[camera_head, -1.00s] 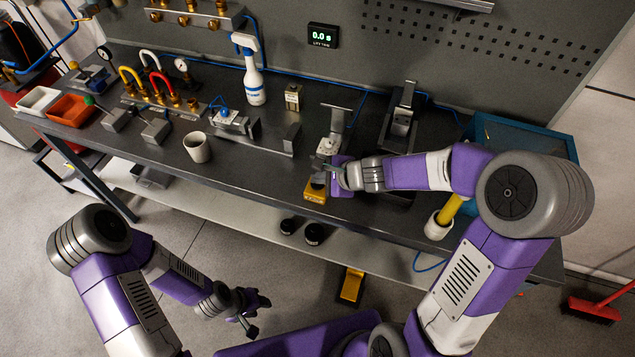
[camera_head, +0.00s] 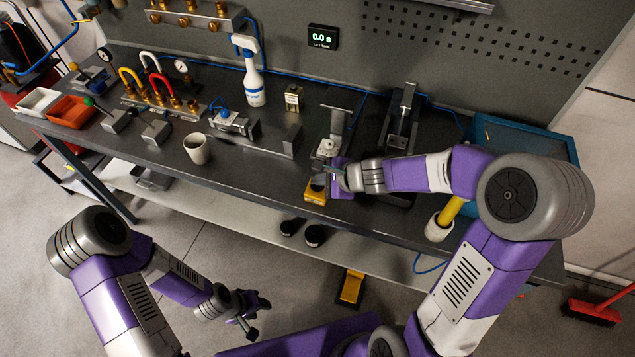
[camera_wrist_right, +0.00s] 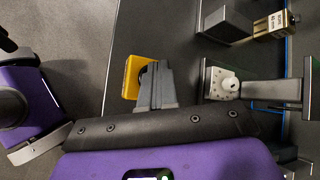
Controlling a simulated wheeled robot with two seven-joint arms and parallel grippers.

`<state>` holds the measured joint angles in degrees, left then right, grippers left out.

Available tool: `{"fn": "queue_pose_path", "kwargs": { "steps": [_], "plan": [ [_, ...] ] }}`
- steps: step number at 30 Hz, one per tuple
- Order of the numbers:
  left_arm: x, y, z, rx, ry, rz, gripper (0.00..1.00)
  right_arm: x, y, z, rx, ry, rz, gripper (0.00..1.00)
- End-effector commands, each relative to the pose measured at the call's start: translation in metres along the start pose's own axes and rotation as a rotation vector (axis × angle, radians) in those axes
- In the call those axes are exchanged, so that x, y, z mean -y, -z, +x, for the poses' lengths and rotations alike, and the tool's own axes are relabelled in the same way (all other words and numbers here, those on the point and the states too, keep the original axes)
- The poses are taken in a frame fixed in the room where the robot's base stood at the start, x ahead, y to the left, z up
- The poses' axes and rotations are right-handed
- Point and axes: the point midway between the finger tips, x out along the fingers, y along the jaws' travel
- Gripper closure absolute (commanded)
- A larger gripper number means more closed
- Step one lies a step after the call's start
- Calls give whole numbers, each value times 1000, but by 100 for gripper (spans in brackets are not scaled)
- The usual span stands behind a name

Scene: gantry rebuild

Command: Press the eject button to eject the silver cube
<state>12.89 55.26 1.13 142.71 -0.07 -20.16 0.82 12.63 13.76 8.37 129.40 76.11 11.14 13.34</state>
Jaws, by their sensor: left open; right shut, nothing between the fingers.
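A yellow box (camera_head: 315,194) with a dark round button sits at the bench's front edge; I take it for the eject button. In the right wrist view, the box (camera_wrist_right: 131,78) is partly covered by my right gripper (camera_wrist_right: 155,66). My right gripper (camera_head: 338,181) is shut and empty, its tips over or beside the button; contact cannot be told. A light grey block (camera_head: 327,148) with a round top feature sits in a fixture behind the box; I cannot tell whether it is the silver cube. My left gripper (camera_head: 252,314) is open and empty, in front of the bench.
A white cup (camera_head: 197,148) and a spray bottle (camera_head: 254,80) stand left on the bench. A metal clamp-like fixture (camera_head: 402,120) and a blue-rimmed bin (camera_head: 520,140) are on the right.

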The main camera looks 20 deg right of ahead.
Motion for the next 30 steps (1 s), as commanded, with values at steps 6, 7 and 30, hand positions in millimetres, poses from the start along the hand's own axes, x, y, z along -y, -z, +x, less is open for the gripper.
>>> {"fn": "queue_pose_path", "kwargs": {
  "steps": [6, 7, 30],
  "plan": [
    [-4, 0, -12, 0, 0, 0, 57, 7, -7, -10, 0, 0, 0, 100],
    [-5, 0, -12, 0, 0, 0, 57, 7, -7, -10, 0, 0, 0, 100],
    [-18, -2, -48, 0, 0, 0, 57, 28, -28, -38, 0, 1, -1, 100]
  ]
}}
